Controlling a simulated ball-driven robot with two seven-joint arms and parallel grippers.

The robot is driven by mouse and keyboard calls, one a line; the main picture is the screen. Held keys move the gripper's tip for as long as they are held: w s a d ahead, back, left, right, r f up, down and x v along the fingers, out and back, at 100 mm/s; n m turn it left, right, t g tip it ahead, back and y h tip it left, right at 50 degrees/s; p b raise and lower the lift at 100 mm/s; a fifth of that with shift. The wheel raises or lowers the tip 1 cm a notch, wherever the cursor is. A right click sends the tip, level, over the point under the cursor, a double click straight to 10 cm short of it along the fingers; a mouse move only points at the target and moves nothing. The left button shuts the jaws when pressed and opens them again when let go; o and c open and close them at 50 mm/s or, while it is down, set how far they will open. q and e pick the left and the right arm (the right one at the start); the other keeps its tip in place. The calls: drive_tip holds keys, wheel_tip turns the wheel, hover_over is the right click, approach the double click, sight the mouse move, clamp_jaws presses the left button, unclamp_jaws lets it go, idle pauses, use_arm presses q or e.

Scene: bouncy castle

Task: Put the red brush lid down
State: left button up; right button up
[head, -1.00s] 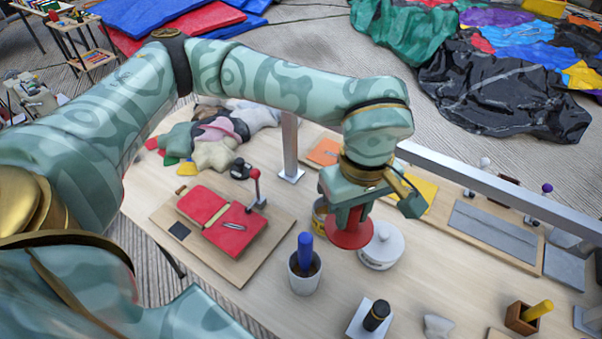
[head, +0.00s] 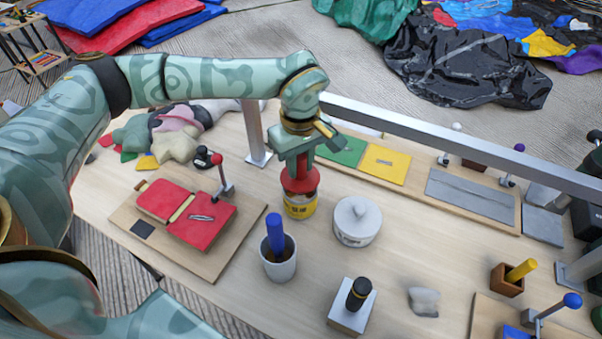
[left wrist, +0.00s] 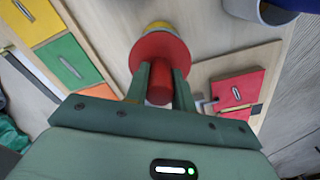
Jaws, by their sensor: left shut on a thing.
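My left gripper (head: 299,168) is shut on the red brush lid (head: 300,182), gripping its upright handle. The lid is a red disc and hangs level right over a yellow tin (head: 300,207) with a label. I cannot tell whether the lid touches the tin's rim. In the left wrist view, the fingers (left wrist: 160,82) hold the red handle. There the disc (left wrist: 150,48) covers most of the tin (left wrist: 160,26), whose opening is hidden. My right gripper is not in view.
A white lidded pot (head: 357,222) stands close to the right of the tin. A white cup with a blue-handled brush (head: 276,245) is in front. A board with a red hinged piece (head: 205,222) lies left. A metal post (head: 254,135) and rail (head: 440,133) stand behind.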

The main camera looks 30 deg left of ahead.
sight(300, 174)
use_arm(q)
wheel_tip(300, 174, down, 3)
drive_tip(key=shift+f+b, duration=0.2)
drive_tip(key=shift+b, duration=0.45)
drive_tip(key=shift+r, duration=0.15)
drive_tip(key=o, duration=0.9)
wheel_tip(300, 174, up, 11)
drive_tip(key=p, duration=0.4)
drive_tip(key=shift+r, duration=0.55)
